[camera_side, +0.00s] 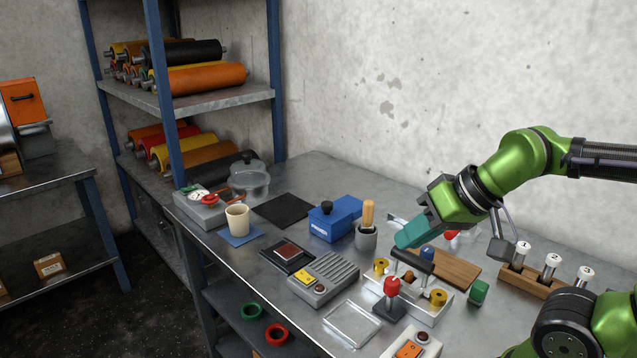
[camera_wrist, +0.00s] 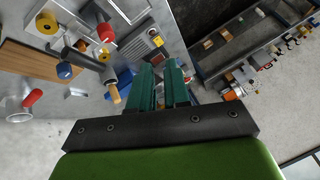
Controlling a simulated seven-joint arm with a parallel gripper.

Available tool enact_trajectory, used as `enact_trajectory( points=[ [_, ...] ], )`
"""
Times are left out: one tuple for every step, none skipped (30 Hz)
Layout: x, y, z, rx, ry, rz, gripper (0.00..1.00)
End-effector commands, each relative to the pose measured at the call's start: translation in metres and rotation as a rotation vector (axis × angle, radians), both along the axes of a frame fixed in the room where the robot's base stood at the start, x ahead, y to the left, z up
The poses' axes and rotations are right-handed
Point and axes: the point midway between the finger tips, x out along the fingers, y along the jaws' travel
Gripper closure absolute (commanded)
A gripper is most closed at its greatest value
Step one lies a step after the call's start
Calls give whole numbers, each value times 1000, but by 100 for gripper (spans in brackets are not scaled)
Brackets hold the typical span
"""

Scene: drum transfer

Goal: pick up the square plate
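A clear, shallow square plate (camera_side: 352,323) lies flat on the metal bench near its front edge in the side view. A flat black square (camera_side: 285,208) lies farther back on the bench. A dark square tray with a red-brown square inside (camera_side: 287,255) lies between them. My gripper (camera_side: 408,238) is above the bench, behind and to the right of the clear plate and apart from it. In the wrist view its two teal fingers (camera_wrist: 160,78) show a narrow gap with nothing held in it. A pale square at the top of the wrist view (camera_wrist: 131,8) may be the clear plate.
A white tray (camera_side: 428,312) with yellow rings and a black handle stands beside the clear plate. A red-topped stand (camera_side: 391,296), a ribbed grey block (camera_side: 325,277), a wooden board (camera_side: 450,269) and a cup with a brush (camera_side: 366,237) crowd nearby.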

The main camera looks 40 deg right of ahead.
Motion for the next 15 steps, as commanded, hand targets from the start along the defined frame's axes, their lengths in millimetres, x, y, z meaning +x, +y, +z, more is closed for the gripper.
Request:
enact_trajectory(
  points=[
    [0,0,0,0,0,0,76],
    [0,0,0,0,0,0,71],
    [0,0,0,0,0,0,65],
    [0,0,0,0,0,0,60],
    [0,0,0,0,0,0,56],
    [0,0,0,0,0,0,49],
    [0,0,0,0,0,0,45],
    [0,0,0,0,0,0,40],
    [0,0,0,0,0,0,34],
    [0,0,0,0,0,0,30],
    [0,0,0,0,0,0,25],
    [0,0,0,0,0,0,19],
    [0,0,0,0,0,0,14],
    [0,0,0,0,0,0,11],
    [0,0,0,0,0,0,11]
  ],
)
